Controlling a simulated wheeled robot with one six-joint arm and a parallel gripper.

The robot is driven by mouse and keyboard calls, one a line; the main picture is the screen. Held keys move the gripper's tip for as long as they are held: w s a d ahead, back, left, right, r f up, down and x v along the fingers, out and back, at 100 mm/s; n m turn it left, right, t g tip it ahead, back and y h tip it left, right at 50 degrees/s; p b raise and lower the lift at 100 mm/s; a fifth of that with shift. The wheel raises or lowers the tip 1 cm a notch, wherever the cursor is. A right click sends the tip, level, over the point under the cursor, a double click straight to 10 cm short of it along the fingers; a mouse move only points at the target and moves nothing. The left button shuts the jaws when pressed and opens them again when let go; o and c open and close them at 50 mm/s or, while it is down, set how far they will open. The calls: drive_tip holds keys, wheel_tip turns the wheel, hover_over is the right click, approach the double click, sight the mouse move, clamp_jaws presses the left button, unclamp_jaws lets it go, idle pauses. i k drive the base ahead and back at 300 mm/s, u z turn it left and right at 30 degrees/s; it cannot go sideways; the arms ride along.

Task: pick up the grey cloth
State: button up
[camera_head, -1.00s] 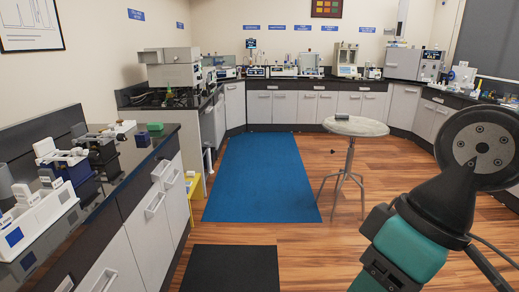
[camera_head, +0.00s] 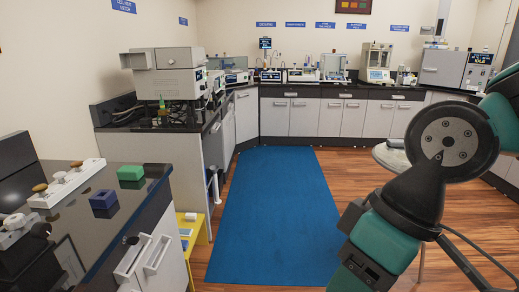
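I cannot make out a grey cloth for certain anywhere in the head view. A yellow step stool (camera_head: 203,233) stands beside the end of the left bench, with small pale and greyish items on it, too small to identify. My green and black arm fills the right side of the view. My gripper is out of view, so its state does not show.
The left black bench (camera_head: 95,235) holds a green block (camera_head: 130,173), a blue block (camera_head: 103,199) and a white rack (camera_head: 68,183). Instruments line the back counter (camera_head: 330,86). My arm partly hides a round stool (camera_head: 386,157). The blue mat (camera_head: 275,220) is clear.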

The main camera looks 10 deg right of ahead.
sight(391, 142)
drive_tip(key=z, duration=0.15)
drive_tip(key=i, duration=2.05)
drive_tip(key=z, duration=0.65)
drive_tip(key=i, duration=1.95)
drive_tip(key=z, duration=0.35)
